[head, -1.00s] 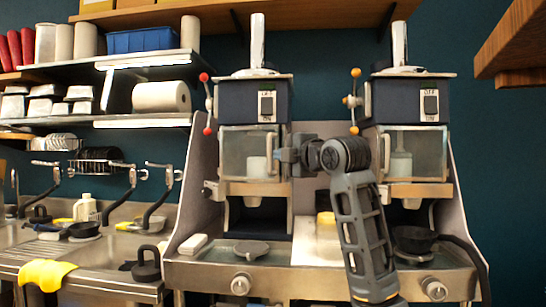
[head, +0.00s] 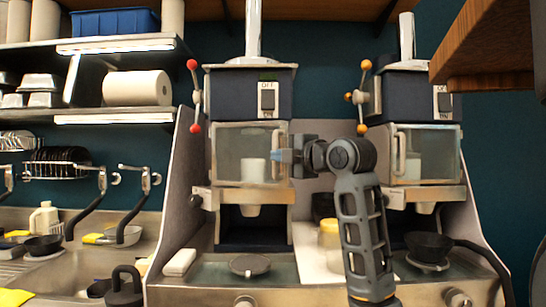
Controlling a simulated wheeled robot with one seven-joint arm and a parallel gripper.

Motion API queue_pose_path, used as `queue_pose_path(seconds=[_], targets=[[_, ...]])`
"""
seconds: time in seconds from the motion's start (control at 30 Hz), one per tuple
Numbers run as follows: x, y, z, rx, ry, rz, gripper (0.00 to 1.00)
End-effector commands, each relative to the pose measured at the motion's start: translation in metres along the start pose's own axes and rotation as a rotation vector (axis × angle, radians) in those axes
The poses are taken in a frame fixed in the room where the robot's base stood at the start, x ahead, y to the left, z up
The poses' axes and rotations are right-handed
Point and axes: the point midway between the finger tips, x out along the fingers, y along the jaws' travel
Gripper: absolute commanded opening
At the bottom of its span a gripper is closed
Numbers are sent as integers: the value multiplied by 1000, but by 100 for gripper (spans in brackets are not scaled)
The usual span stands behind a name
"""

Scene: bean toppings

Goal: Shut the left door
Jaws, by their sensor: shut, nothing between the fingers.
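The left machine's glass door (head: 228,147) is a clear panel in a metal frame, with a white cup (head: 253,170) behind it. The door looks flush or nearly flush with the front; a small gap cannot be ruled out. My gripper is shut and empty, pointing left at the door's right edge by the handle. It looks in contact or very close; I cannot tell which.
The right machine's glass door (head: 432,150) has its handle on the left, just right of my arm. A yellow-lidded jar (head: 329,240) stands between the machines. A wooden shelf (head: 490,45) juts in at upper right. A sink and racks lie left.

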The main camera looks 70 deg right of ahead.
Motion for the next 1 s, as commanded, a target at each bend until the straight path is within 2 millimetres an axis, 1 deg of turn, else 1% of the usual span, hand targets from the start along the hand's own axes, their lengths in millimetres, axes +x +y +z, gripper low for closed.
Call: queue_pose_path(seconds=[0.37,0.47,0.57,0.83,1.0], targets=[[0,0,1,0,2,0,0],[2,-2,6,1,17,-2,0],[6,-3,16,-1,54,-6,0],[23,-4,52,0,206,-7,0],[36,-2,74,-1,252,-3,0]])
